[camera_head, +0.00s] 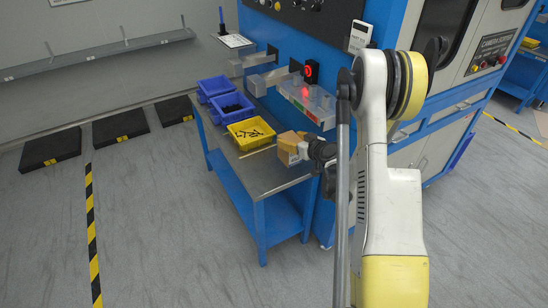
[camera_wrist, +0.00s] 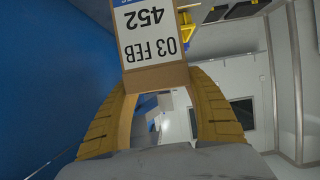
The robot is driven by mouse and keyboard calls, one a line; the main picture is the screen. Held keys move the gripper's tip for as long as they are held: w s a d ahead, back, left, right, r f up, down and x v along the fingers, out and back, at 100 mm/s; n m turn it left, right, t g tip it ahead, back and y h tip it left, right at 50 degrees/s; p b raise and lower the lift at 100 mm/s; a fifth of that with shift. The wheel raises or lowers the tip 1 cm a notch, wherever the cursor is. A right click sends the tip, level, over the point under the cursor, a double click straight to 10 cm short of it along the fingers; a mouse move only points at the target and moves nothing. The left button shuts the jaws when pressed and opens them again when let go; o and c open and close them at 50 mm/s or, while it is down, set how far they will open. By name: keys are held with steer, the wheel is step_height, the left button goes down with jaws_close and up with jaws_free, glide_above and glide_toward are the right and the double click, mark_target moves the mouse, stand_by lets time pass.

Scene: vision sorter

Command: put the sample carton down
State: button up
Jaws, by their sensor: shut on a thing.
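The sample carton (camera_head: 288,148) is a small brown box at the right end of the steel-topped blue table (camera_head: 262,175). In the wrist view the carton (camera_wrist: 150,77) shows a white label reading "452" and "03 FEB", upside down. My gripper (camera_head: 305,149) reaches in from the right and is shut on the carton. In the wrist view its two ribbed yellow fingers (camera_wrist: 160,82) close around the carton's near end. I cannot tell whether the carton touches the tabletop or is just above it.
A yellow bin (camera_head: 232,140) with dark parts stands left of the carton, with blue bins (camera_head: 216,86) behind it. A clear-fronted rack (camera_head: 308,103) and a red-lit device (camera_head: 311,70) on the blue machine stand close behind. Bare tabletop lies in front of the yellow bin.

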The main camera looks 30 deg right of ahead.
steer(key=w+a+f+b, duration=0.3)
steer(key=w+f+b, duration=0.1)
steer(key=w+f, duration=0.3)
steer(key=shift+w+f+b, duration=0.4)
steer(key=shift+f, duration=0.6)
steer(key=shift+f, duration=0.15)
steer(key=o, duration=1.4)
steer(key=shift+r, duration=0.2)
